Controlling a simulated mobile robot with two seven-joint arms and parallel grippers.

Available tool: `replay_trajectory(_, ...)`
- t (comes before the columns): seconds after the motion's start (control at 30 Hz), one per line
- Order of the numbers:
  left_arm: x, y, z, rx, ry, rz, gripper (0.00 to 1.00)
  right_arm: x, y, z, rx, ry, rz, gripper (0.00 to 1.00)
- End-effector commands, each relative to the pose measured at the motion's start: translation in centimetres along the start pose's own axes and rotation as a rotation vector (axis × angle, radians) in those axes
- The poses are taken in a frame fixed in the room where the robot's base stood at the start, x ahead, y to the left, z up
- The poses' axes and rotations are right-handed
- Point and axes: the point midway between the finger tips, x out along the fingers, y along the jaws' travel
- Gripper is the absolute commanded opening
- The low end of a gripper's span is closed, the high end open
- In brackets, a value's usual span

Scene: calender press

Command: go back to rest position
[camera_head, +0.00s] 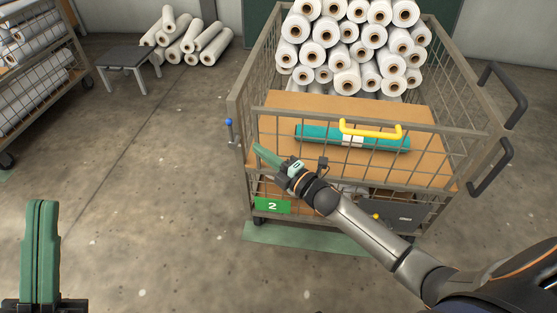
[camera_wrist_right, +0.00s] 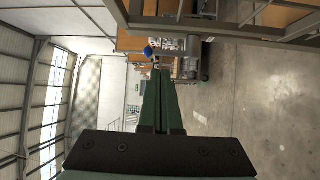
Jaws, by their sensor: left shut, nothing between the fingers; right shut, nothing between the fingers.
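My left gripper (camera_head: 42,206) stands upright at the lower left of the head view, its green fingers together and empty, over bare floor. My right gripper (camera_head: 258,150) is at the front left of the wire cart (camera_head: 239,102), with its fingers together and empty and pointing up and left. In the right wrist view my right gripper (camera_wrist_right: 157,78) is also shut. A blue knob (camera_wrist_right: 148,51) shows just past its tips; the head view shows this knob (camera_head: 229,122) on the cart's left post, apart from the fingers.
The cart holds white rolls (camera_head: 347,54) and a teal roll (camera_head: 315,133) on a brown board, behind a yellow handle (camera_head: 370,135). A green 2 sign (camera_head: 272,206) hangs low on it. A rack (camera_head: 40,75) and a stool (camera_head: 128,55) stand left. Floor between is clear.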

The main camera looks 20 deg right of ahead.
Motion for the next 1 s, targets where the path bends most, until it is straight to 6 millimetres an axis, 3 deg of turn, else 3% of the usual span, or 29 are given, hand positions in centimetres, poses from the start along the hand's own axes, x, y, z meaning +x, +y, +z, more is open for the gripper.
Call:
replay_trajectory(0.1, 0.6, -0.4, -0.6, 0.015, 0.004, -0.002, 0.0, -2.3, 0.3, 0.0, 0.0, 0.0, -0.003, 0.0)
replay_trajectory(0.3, 0.9, -0.8, -0.9, 0.022, 0.005, -0.013, 0.0, -4.6, 0.3, 0.0, -0.001, -0.001, -0.001, 0.0)
replay_trajectory(0.7, 0.9, -0.9, -0.4, 0.028, -0.01, -0.011, 0.0, -5.5, 0.9, -0.7, 0.023, 0.011, 0.015, 0.0)
replay_trajectory(0.77, 0.9, -0.8, -0.4, 0.027, -0.01, -0.011, 0.0, -5.7, 1.9, -1.9, 0.069, 0.03, 0.04, 0.0)
replay_trajectory(0.87, 0.9, -0.8, -0.5, 0.026, -0.009, -0.011, 0.0, -6.6, 5.0, -5.2, 0.205, 0.086, 0.113, 0.0)
replay_trajectory(1.0, 0.9, -0.8, -0.5, 0.026, -0.008, -0.011, 0.0, -9.3, 11.9, -10.6, 0.473, 0.205, 0.248, 0.0)
